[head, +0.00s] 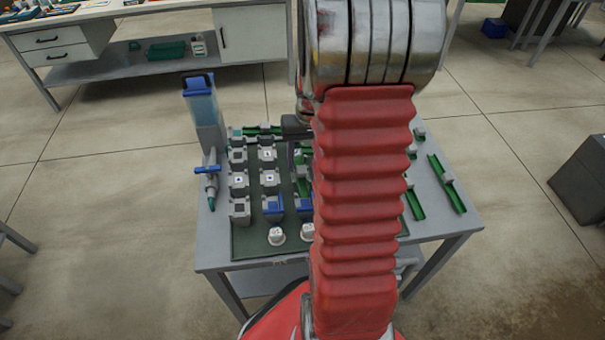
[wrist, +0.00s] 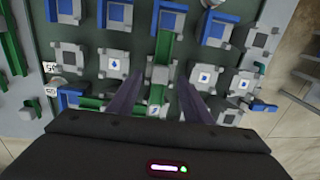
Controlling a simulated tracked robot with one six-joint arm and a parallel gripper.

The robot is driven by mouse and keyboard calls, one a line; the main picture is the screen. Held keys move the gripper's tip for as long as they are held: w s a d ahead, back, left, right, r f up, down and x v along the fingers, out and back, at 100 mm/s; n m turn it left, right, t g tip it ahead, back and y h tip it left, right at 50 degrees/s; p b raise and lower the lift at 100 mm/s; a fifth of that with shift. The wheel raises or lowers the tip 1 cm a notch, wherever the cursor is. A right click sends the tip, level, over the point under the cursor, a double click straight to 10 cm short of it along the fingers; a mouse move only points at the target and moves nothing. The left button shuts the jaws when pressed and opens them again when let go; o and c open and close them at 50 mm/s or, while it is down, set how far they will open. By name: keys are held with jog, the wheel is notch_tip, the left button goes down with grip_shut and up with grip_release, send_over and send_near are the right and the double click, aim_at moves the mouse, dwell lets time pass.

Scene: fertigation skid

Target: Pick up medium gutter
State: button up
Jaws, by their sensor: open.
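Several green gutters of different lengths are in view; I cannot tell for sure which is the medium one. In the wrist view a green gutter (wrist: 165,42) runs upright in the picture, with a grey block (wrist: 161,75) at its lower part. My gripper (wrist: 160,88) is open above this spot, one dark finger on each side, with nothing seen held. A short green gutter (wrist: 92,103) lies crosswise left of the fingers. In the head view two gutters (head: 447,184) (head: 414,205) lie at the table's right side, and one (head: 262,130) at the back. My arm hides the middle.
Grey blocks, some blue-topped (head: 273,206), stand in rows on the dark green mat (head: 248,245). Two white knobs (head: 277,236) sit at the front. A tall blue column (head: 202,102) and a blue-handled valve (head: 209,172) stand at the left edge.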

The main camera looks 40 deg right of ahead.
aim_at(302, 169)
notch_tip(302, 169, down, 3)
jog(key=shift+w+a+f, duration=0.1)
jog(key=shift+a+f, duration=0.05)
dwell(0.5)
grip_shut()
dwell(0.4)
notch_tip(302, 169, up, 10)
dwell(0.6)
dwell(0.4)
